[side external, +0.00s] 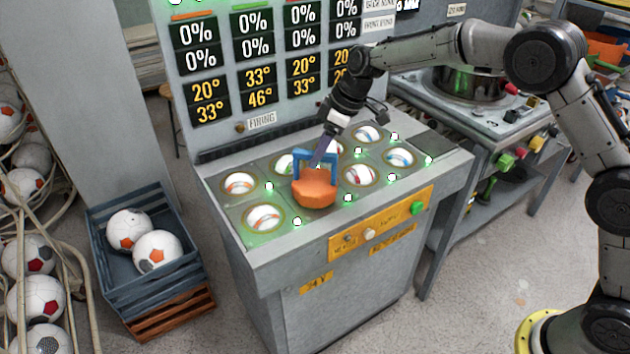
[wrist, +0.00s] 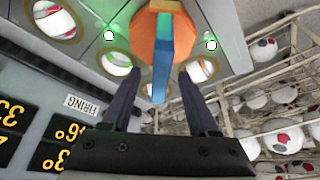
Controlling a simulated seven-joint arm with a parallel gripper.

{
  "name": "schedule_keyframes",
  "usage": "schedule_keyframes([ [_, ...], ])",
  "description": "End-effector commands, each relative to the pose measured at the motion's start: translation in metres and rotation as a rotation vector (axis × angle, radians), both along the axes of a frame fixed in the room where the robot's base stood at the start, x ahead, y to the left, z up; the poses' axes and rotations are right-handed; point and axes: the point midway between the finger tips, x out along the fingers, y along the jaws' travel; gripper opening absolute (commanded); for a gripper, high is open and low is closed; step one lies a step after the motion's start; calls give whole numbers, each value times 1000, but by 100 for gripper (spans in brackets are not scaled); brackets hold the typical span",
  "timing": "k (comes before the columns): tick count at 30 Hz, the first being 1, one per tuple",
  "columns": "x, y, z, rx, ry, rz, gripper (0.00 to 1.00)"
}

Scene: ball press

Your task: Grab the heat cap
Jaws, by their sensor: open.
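The heat cap (side external: 314,190) is an orange disc-like cap with a blue arched handle (side external: 300,167). It sits on the grey machine's top, over one place in the front row, and hides what is under it. My gripper (side external: 318,162) is at the handle, coming down from above. In the wrist view the orange cap (wrist: 146,40) is at top centre. My gripper (wrist: 156,74) is open there, with the blue handle (wrist: 161,65) showing between its two dark fingers and a gap on each side. I cannot tell how deep the handle sits between them.
Several balls sit in round sockets around the cap, such as one at the front left (side external: 264,217). A display panel (side external: 258,80) rises behind them. A hotplate bench (side external: 490,115) is behind right.

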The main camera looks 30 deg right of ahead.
Motion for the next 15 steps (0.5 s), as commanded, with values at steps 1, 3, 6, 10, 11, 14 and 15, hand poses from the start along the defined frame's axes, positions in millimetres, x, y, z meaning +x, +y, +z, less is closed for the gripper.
schedule_keyframes([
  [1,2,4,-9,0,3,1,60],
  [3,4,6,-17,0,3,1,60],
  [6,7,8,-24,1,1,0,60],
  [10,7,8,-24,1,-1,0,60],
  [11,7,8,-24,1,-1,0,60],
  [14,7,8,-24,1,-1,0,49],
  [15,7,8,-24,1,-1,0,42],
])
